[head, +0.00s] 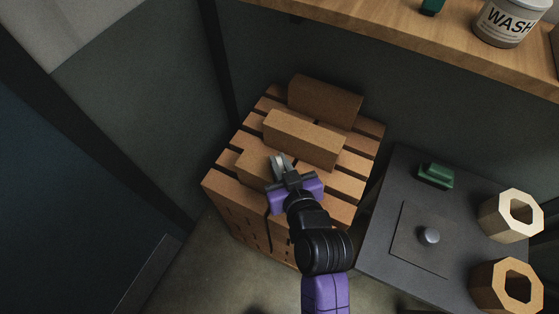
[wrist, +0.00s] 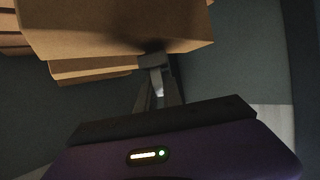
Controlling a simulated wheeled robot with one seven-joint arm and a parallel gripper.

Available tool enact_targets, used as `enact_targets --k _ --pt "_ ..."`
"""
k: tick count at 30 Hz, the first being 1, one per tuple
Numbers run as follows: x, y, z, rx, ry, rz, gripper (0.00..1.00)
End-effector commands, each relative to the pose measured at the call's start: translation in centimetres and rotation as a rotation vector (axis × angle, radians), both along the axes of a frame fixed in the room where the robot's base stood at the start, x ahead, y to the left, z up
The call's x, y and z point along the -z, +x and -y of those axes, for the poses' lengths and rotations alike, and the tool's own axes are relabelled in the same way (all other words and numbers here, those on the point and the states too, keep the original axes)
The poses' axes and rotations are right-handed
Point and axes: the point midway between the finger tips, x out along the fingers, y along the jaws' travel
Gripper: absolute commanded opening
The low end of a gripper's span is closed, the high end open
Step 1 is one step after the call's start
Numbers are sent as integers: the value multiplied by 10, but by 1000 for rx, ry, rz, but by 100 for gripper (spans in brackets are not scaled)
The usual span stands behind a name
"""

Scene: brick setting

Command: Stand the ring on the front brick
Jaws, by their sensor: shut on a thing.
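My gripper (head: 281,162) reaches over the front of the slatted wooden stand. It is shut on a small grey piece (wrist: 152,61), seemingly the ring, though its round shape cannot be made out. The front brick (head: 252,168) is tan and lies on the stand, partly hidden by my gripper. In the wrist view a tan brick face (wrist: 110,25) fills the top, close to my fingertips; whether they touch cannot be told.
A middle brick (head: 303,138) and a back brick (head: 325,100) lie behind on the stand (head: 225,195). A dark table (head: 385,245) at right holds a green block (head: 436,175), a knobbed plate (head: 408,235) and two octagonal wooden pieces (head: 511,214). A wooden shelf (head: 380,35) runs above.

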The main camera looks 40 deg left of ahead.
Motion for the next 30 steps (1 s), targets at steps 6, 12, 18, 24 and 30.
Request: enact_targets --k 6,12,18,24,30 --pt "4 0 0 0 0 0 0" --pt "7 0 0 0 0 0 0" --pt "11 0 0 0 0 0 0" --pt "11 0 0 0 0 0 34" --pt "11 0 0 0 0 0 36"
